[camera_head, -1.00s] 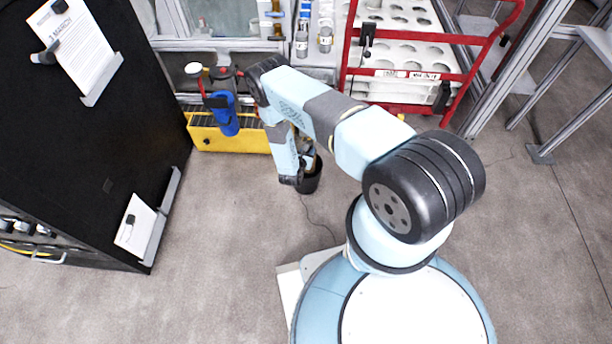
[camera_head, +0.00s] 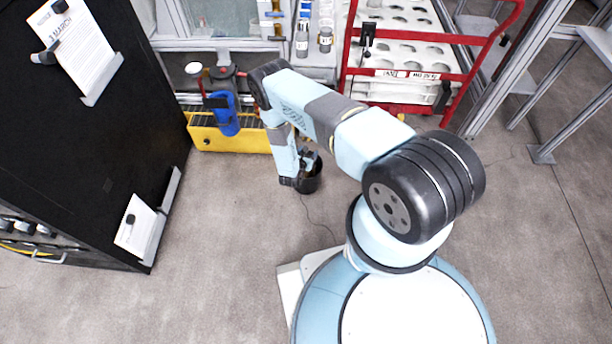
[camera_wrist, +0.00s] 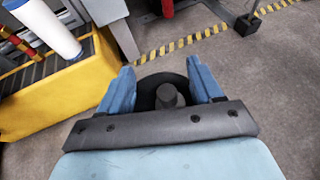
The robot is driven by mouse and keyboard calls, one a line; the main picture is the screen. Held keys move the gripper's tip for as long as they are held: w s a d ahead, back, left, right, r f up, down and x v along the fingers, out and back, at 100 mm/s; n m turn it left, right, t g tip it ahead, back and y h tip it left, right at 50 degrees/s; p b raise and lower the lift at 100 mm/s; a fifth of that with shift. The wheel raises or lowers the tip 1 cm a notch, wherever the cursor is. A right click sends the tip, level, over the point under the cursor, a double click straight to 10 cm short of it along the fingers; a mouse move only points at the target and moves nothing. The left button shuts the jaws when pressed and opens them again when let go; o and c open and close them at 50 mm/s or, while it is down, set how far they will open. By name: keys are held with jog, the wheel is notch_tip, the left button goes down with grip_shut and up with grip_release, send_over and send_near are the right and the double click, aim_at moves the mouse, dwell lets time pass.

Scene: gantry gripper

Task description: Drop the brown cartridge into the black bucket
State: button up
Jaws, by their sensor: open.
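The black bucket (camera_head: 311,184) stands on the floor below the end of my arm in the head view. Its dark rim (camera_wrist: 148,86) shows between my fingers in the wrist view. My gripper (camera_wrist: 163,82) is open, its two blue fingers spread above the bucket. A dark grey-brown cylinder, which looks like the cartridge (camera_wrist: 168,94), sits between the fingers within the bucket's outline, apart from both fingers. How deep it sits is hard to tell. In the head view my gripper (camera_head: 306,158) is small and partly hidden by my arm.
A black cabinet (camera_head: 85,130) is at far left, and a red-framed cart (camera_head: 405,70) at the back right. Floor right of the bucket is clear.

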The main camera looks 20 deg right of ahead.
jog(key=v, duration=1.3)
jog(key=shift+s+a, duration=0.25)
jog(key=shift+s, duration=0.1)
